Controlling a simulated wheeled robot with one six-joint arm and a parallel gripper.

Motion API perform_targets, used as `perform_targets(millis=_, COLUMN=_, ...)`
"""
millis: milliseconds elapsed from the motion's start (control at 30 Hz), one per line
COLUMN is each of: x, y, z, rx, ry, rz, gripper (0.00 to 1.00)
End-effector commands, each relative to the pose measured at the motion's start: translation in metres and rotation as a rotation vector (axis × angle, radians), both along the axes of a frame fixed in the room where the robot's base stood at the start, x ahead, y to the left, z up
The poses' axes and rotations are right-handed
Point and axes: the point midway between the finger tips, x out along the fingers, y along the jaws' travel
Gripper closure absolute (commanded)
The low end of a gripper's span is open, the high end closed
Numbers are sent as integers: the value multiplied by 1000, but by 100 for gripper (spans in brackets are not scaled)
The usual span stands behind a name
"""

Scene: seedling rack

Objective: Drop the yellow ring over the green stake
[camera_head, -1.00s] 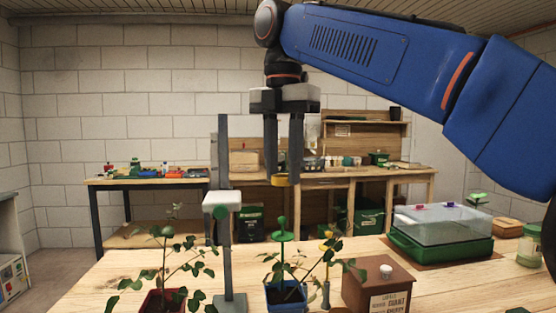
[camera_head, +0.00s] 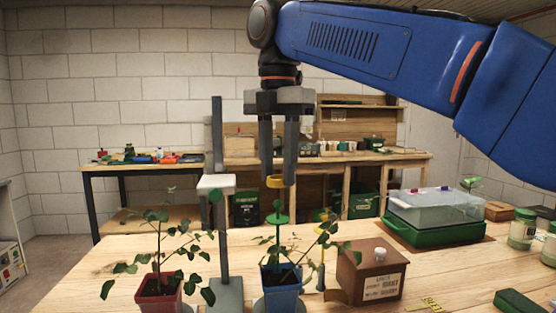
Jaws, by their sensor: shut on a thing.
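The yellow ring (camera_head: 274,182) is held level between the fingertips of my gripper (camera_head: 278,178), which is shut on it. The green stake (camera_head: 278,219) stands upright in a blue pot (camera_head: 283,299) with a leafy seedling. The ring appears just above the stake's top in the picture, with a small gap between them. From this one view I cannot tell whether the ring is straight over the stake in depth.
A grey post with a white head (camera_head: 216,183) stands left of the blue pot. A red pot (camera_head: 158,297) with a seedling is further left. A wooden box (camera_head: 371,275) and a green tray with a clear lid (camera_head: 436,233) stand to the right.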

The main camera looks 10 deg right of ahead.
Motion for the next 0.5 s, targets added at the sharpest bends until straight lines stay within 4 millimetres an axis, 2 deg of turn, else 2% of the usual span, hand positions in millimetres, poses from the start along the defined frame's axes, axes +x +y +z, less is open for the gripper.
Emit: perform_targets(millis=500, x=0, y=0, z=-25, rx=0, ry=0, rz=0, gripper=89)
